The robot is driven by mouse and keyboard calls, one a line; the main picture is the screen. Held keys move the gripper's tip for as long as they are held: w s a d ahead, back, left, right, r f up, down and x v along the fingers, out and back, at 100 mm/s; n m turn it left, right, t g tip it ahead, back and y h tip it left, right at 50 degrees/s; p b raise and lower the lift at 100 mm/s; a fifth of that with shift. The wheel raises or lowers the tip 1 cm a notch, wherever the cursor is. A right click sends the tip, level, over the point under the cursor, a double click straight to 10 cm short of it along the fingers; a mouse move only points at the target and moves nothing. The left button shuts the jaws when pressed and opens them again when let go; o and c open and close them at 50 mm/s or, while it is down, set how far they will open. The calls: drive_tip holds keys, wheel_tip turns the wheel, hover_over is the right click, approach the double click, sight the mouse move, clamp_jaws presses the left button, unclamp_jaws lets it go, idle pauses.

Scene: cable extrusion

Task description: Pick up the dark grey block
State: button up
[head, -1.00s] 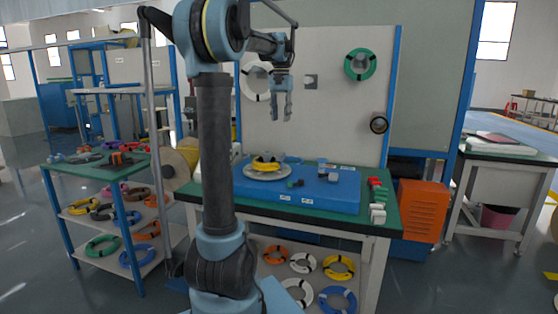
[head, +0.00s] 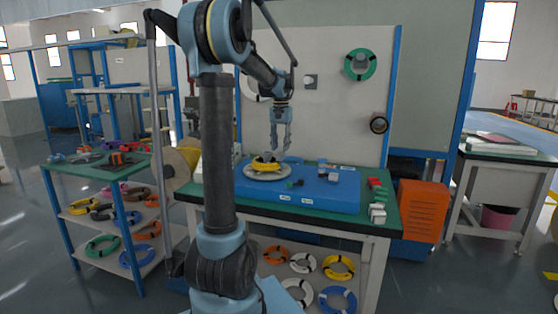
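A small dark block (head: 291,184), which looks dark grey or black, lies on the blue platform (head: 270,198) on the green-topped workbench. A small green piece sits against its right side; the block is too small to make out in detail. My gripper (head: 280,148) points down above the platform, up and slightly left of the dark block and apart from it. Its fingers are spread, with nothing between them.
A round plate (head: 267,175) with a yellow cable coil (head: 264,164) stands left of the block, close below my gripper. Other small blocks (head: 333,177) lie to the right on the platform. Red and white pieces (head: 377,212) line the bench's right edge. An upright panel (head: 330,110) stands behind.

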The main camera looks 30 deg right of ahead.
sight(280, 153)
drive_tip(key=shift+f, duration=2.35)
drive_tip(key=shift+c, duration=0.5)
clamp_jaws()
wheel_tip(280, 153, up, 10)
drive_tip(key=shift+r, duration=0.1)
